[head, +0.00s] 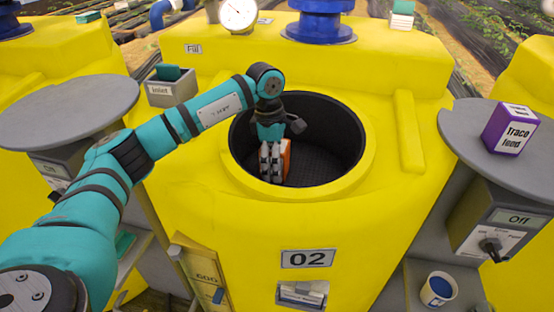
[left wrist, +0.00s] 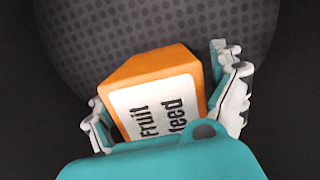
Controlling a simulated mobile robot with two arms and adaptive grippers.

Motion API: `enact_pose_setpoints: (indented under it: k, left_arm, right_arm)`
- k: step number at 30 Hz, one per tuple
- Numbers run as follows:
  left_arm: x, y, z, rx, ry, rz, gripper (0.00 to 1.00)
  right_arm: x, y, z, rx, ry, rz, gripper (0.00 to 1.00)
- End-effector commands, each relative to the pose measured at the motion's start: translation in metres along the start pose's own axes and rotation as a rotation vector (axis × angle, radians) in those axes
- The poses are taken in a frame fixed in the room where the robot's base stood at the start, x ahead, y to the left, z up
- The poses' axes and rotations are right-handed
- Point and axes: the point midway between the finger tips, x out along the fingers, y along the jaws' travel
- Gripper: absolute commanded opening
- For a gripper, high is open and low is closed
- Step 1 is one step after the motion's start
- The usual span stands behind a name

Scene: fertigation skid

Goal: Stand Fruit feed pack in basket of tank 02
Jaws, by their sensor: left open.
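The Fruit feed pack is an orange box with a white label (left wrist: 153,100); in the head view its orange side (head: 286,160) shows just right of my left gripper (head: 272,165). My left gripper reaches down through the round opening of tank 02 (head: 308,259). In the left wrist view its fingers (left wrist: 168,98) stand on both sides of the pack, open. The dark perforated basket (head: 325,165) lies inside the opening, and its dotted floor (left wrist: 160,35) shows beyond the pack. I cannot tell whether the pack touches the floor. My right gripper is not in view.
The yellow rim (head: 366,150) rings the opening. A purple Trace feed box (head: 511,130) stands on the grey round shelf (head: 470,125) at right. A grey round shelf (head: 65,108) at left is empty.

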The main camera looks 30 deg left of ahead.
Motion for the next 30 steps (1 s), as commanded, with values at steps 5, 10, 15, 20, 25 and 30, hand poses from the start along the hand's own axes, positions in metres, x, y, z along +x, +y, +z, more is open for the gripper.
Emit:
enact_pose_setpoints:
  k: [5, 10, 15, 20, 25, 30]
  left_arm:
    - [-0.015, 0.001, 0.0, 0.0, -0.002, 0.005, 0.95]
    - [-0.05, 0.001, 0.0, 0.0, -0.003, 0.007, 0.95]
    - [-0.086, 0.001, 0.001, 0.0, -0.002, 0.004, 0.95]
    - [-0.11, 0.001, 0.0, 0.0, -0.001, 0.002, 0.95]
    - [-0.12, 0.0, 0.0, 0.0, -0.001, 0.0, 0.95]
    - [-0.121, 0.0, 0.0, 0.001, 0.0, -0.001, 0.95]
  right_arm:
    - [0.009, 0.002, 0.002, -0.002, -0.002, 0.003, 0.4]
    - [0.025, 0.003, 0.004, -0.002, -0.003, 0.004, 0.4]
    - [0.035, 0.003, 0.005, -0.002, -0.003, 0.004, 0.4]
    - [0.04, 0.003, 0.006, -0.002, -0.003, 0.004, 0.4]
    - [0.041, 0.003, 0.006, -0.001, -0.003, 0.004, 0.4]
    - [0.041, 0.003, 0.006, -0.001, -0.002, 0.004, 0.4]
